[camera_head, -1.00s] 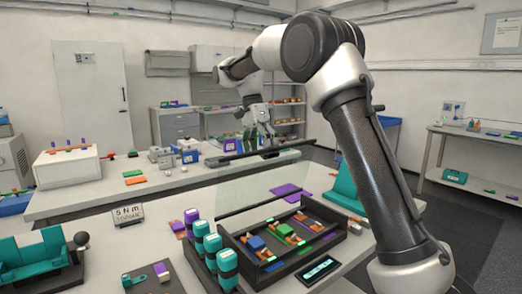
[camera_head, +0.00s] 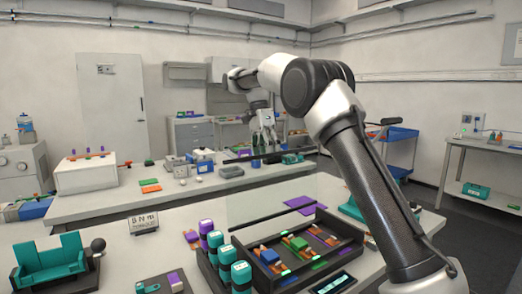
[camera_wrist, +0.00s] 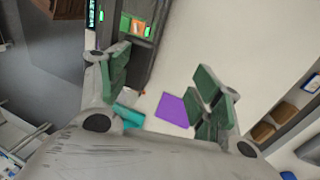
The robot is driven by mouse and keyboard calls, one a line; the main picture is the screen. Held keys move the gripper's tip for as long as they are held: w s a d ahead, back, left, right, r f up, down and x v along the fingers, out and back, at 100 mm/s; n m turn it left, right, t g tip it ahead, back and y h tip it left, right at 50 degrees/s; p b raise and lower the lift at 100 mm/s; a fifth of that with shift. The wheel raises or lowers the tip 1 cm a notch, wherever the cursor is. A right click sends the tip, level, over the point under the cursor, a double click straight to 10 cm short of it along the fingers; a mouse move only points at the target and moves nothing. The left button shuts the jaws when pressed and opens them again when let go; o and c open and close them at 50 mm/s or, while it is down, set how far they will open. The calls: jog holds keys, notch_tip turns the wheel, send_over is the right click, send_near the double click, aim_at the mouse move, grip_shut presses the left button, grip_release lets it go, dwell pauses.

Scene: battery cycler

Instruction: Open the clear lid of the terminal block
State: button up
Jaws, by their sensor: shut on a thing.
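The clear lid (camera_head: 272,190) of the terminal block stands raised in the head view, a see-through pane with a dark bar along its upper edge. Its lower edge is at the back of the dark terminal block (camera_head: 262,279), which is open on top and holds coloured blocks. My gripper (camera_head: 264,147) is at the lid's upper bar, shut on it; the fingertips are small and the contact is hard to see. In the wrist view my gripper (camera_wrist: 166,77) has green finger pads with a visible gap; the clear pane cannot be made out between them.
Teal-capped cylinders (camera_head: 223,262) stand close to the left of the block. A purple sheet (camera_head: 299,202) lies behind the pane, also in the wrist view (camera_wrist: 174,111). A torque sign (camera_head: 143,223) stands further left. A back bench (camera_head: 110,203) carries several small items.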

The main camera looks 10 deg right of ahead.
jog(key=shift+w+a+f, duration=0.2)
jog(key=shift+w, duration=0.2)
jog(key=shift+c, duration=1.1)
jog(key=shift+w+a+r, duration=0.1)
jog(key=shift+w+a, duration=0.05)
jog(key=shift+w, duration=0.35)
jog(key=shift+w+a+r, duration=0.1)
jog(key=shift+w+a, duration=0.05)
jog(key=shift+w, duration=0.3)
jog(key=shift+w+a+r, duration=0.1)
jog(key=shift+w+r, duration=0.15)
jog(key=shift+w, duration=0.05)
